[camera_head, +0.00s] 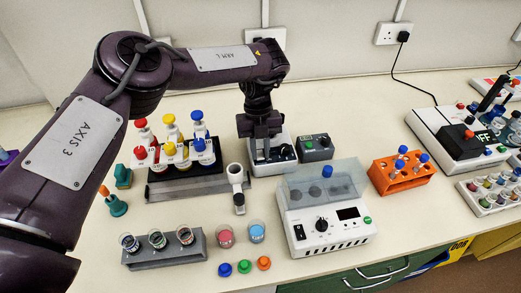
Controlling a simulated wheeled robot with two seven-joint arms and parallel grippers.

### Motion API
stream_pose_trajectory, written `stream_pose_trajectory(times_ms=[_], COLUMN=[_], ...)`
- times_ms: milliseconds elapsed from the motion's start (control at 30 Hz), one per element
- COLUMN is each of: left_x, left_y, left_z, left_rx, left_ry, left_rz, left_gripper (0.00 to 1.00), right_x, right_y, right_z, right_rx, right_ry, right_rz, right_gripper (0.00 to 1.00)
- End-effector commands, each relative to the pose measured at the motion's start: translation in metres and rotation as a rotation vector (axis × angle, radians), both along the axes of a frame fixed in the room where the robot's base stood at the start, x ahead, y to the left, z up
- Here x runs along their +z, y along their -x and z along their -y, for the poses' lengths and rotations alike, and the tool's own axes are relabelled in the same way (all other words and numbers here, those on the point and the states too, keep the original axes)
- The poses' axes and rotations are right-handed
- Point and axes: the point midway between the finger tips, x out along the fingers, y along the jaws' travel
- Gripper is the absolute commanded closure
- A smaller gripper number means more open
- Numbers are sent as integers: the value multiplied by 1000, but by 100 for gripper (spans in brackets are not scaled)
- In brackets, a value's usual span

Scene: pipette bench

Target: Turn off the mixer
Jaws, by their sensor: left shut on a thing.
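My left arm reaches in from the left, and its gripper (262,148) points straight down at a small white-and-grey bench device (285,166), which may be the mixer. The left gripper is shut on a small part at the top of this device; its fingers hide most of that part. A dark control box (315,147) with a green button and a small knob stands just right of the device. My right gripper is not in view.
A rack of colour-capped bottles (182,187) stands left of the gripper. A white instrument (328,240) with a clear lid stands in front. An orange tube rack (402,180) and a larger instrument (440,122) are at right. Beakers, coloured caps and a grey vial rack (165,253) fill the front left.

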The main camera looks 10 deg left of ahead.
Motion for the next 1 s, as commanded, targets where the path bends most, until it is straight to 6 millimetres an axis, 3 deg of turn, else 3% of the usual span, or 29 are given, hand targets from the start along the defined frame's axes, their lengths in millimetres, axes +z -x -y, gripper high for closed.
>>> stream_pose_trajectory(times_ms=[267,300,433,767,1000], left_x=[1,1,1,4,38], left_y=[0,0,0,-2,-11], left_z=[0,0,0,0,-3], left_rx=[1,1,1,1,1], left_ry=[3,3,3,1,0], left_rz=[0,0,0,2,4], left_gripper=[100,75,58,58,58], right_x=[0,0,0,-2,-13], right_y=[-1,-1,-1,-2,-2], right_z=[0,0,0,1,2], right_rx=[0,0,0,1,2], right_ry=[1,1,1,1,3], right_rz=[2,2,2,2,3], right_gripper=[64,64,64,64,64])
